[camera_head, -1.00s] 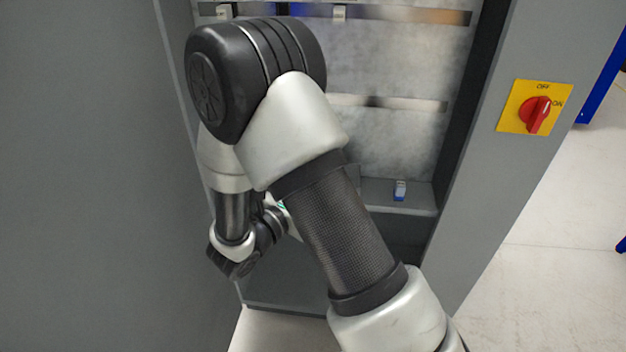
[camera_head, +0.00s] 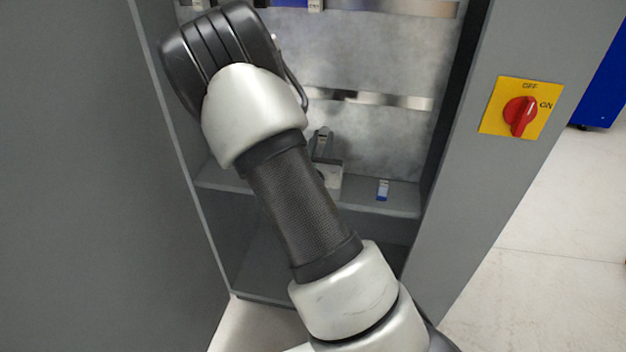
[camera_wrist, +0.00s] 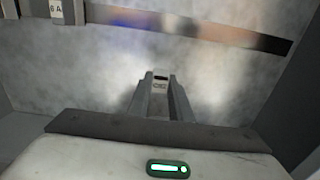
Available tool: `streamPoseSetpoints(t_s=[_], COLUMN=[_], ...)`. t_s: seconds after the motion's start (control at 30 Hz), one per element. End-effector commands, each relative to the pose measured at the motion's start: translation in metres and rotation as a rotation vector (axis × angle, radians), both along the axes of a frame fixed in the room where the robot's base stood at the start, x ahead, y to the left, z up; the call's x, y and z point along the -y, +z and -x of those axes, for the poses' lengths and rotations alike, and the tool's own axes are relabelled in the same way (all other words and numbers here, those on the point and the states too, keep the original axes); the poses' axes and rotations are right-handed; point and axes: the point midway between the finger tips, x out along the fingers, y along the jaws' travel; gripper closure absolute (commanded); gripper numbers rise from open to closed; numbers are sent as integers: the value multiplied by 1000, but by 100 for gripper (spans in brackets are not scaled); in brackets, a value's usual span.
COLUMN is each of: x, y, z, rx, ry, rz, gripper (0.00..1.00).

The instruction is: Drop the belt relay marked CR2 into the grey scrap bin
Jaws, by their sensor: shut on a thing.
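My gripper (camera_wrist: 160,103) is shut on a small grey relay (camera_wrist: 160,84) in the wrist view. The relay's pale face carries a mark that looks like CR2. It sits between the two fingertips, in front of the mottled back panel of the cabinet. In the head view my gripper (camera_head: 322,138) shows partly behind my arm, above the cabinet's lower shelf. The relay is too small to make out clearly there. I cannot pick out a grey scrap bin in either view.
A small blue and white part (camera_head: 383,190) stands on the shelf (camera_head: 402,205), right of my gripper. Metal rails (camera_head: 400,102) cross the back panel. A part marked 6 A (camera_wrist: 57,10) is on the upper rail. A red rotary switch (camera_head: 521,114) is on the right cabinet frame.

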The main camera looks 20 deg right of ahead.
Motion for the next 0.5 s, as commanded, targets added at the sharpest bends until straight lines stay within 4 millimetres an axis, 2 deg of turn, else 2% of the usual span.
streamPoseSetpoints(t_s=[0.5], x=[-1], y=[-55], z=[0], rx=[1], ry=[1], rz=[2], gripper=[100])
